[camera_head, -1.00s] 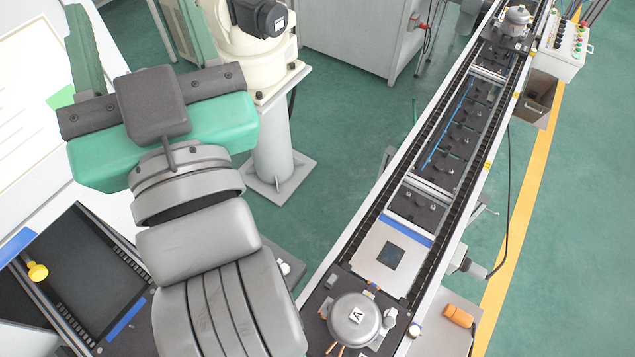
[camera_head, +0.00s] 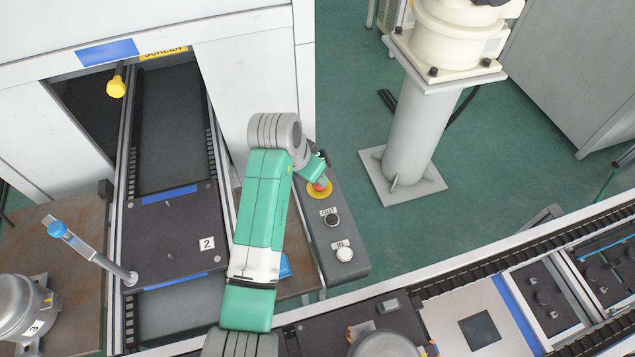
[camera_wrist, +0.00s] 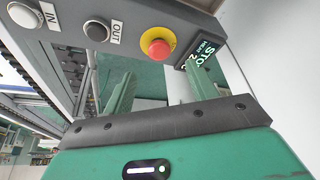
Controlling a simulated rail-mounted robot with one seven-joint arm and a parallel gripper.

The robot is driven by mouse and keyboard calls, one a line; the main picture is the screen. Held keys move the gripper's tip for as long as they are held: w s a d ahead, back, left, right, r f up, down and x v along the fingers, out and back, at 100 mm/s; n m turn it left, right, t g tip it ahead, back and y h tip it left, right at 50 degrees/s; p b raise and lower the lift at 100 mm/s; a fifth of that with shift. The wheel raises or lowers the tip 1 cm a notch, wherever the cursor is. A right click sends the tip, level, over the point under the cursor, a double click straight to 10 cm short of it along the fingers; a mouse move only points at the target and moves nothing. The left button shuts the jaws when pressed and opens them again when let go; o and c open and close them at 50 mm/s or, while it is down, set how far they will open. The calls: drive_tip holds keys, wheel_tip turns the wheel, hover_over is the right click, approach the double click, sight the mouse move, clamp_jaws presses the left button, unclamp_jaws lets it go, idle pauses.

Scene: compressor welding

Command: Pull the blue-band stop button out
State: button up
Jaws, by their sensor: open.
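The red stop button (camera_head: 320,185) with its yellow ring sits at the far end of a grey control box. In the wrist view the red button (camera_wrist: 158,46) lies ahead of my gripper, between the lines of its two fingers. My gripper (camera_wrist: 160,70) is open and empty, and I see no finger touching the button. In the head view my gripper (camera_head: 318,165) is close beside the button and partly hidden by my wrist. A blue band (camera_head: 107,52) marks the white cabinet at upper left.
The control box (camera_head: 325,235) also carries a black OUT button (camera_head: 331,219) and a white IN button (camera_head: 344,254). A conveyor (camera_head: 540,300) runs at lower right. A white pedestal (camera_head: 415,130) stands behind.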

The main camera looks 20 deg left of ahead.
drive_tip(key=b+x, duration=0.1)
drive_tip(key=x, duration=0.5)
drive_tip(key=shift+w+d+f, duration=0.15)
drive_tip(key=shift+f, duration=0.15)
